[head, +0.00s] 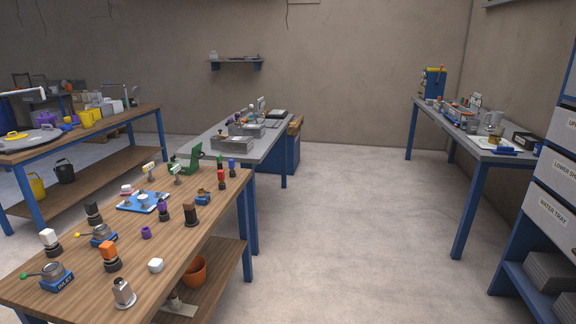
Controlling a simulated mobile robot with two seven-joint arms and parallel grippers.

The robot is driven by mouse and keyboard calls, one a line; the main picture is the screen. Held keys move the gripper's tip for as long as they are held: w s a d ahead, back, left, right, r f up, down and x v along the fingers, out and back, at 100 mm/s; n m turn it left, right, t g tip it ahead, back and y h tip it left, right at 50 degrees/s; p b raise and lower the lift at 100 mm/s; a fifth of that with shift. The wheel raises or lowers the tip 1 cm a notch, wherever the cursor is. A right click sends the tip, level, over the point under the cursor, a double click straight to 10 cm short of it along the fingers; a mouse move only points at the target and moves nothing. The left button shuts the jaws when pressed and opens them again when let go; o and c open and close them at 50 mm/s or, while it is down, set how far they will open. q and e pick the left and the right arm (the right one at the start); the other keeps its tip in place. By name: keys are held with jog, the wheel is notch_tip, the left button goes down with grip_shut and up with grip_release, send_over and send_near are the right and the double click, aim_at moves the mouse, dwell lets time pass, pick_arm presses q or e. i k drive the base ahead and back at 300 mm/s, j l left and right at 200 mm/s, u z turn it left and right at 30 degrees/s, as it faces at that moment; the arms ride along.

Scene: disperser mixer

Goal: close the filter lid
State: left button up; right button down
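Neither of my grippers is in the head view. I cannot tell for sure which thing is the filter lid. A wide grey round piece with a yellow handle (14,135) lies on the left bench at the left edge of the picture. On the near wooden table, a blue-based device labelled INLET (57,278) has a grey round top and a lever with a green end. A similar blue-based device (103,235) with a yellow-ended lever stands behind it. Whether any lid is open is too small to tell.
The near wooden table (180,264) holds several coloured knobs, a blue plate (143,202) and a green stand (193,160). A grey table (213,132) stands behind it, another grey table (428,108) at right. Labelled shelving (553,211) borders the right edge. The floor between (350,230) is clear.

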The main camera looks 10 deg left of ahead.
aim_at(196, 151)
jog(key=i+j+u, duration=0.1)
jog(key=i+u, duration=0.7)
jog(key=i, duration=0.2)
jog(key=i+u, duration=0.1)
jog(key=u, duration=0.4)
jog(key=i+l+u, duration=0.15)
jog(key=l+u, duration=0.3)
jog(key=i+l+u, duration=0.1)
jog(key=l+u, duration=0.15)
jog(key=u, duration=0.2)
jog(key=l+u, duration=0.35)
jog(key=l, duration=0.55)
jog(key=l+u, duration=0.15)
jog(key=l, duration=0.75)
